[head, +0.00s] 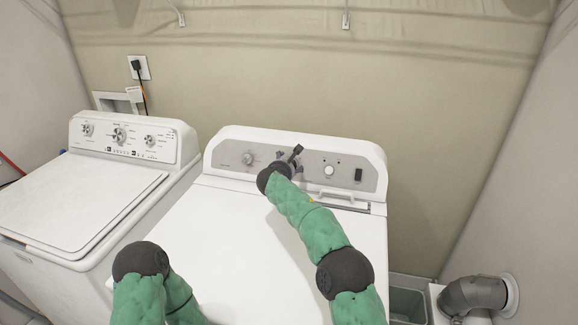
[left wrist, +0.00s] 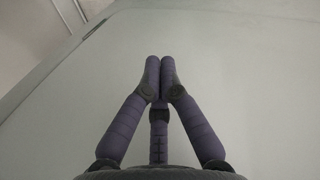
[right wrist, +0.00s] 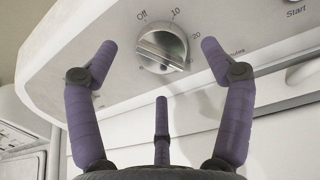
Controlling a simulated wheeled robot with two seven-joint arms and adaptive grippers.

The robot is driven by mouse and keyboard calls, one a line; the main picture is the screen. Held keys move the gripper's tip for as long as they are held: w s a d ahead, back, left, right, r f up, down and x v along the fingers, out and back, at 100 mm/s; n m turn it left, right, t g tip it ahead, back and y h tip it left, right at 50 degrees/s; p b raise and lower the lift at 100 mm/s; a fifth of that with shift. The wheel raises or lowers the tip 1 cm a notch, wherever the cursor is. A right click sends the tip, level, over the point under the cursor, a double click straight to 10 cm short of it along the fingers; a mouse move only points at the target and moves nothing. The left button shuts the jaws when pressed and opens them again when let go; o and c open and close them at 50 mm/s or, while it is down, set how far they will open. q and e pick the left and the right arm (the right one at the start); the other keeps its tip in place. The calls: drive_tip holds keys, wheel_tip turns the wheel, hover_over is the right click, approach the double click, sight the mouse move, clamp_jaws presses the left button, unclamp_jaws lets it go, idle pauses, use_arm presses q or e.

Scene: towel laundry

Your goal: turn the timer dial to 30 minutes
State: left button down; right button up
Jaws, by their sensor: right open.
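The timer dial (right wrist: 162,47) is a round silver knob with a raised grip bar, set in the dryer's grey control panel. Off, 10 and 20 are printed around it. The bar slants from upper left to lower right; I cannot tell which end is the pointer. In the head view the dial (head: 248,158) is left of my right gripper (head: 283,156). In the right wrist view my right gripper (right wrist: 155,48) is open, its fingertips on either side of the dial, with no contact visible. My left gripper (left wrist: 160,68) is shut and empty above a white surface.
The white dryer (head: 345,240) carries the panel. A second knob (head: 329,170), under the Start label, and a dark switch (head: 358,175) sit to the right. A white washer (head: 75,200) stands at the left. A grey bin (head: 405,302) and a duct (head: 470,294) are at the lower right.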

drive_tip(key=shift+p+x, duration=0.75)
drive_tip(key=shift+x, duration=0.8)
drive_tip(key=shift+r, duration=0.15)
drive_tip(key=c, duration=1.2)
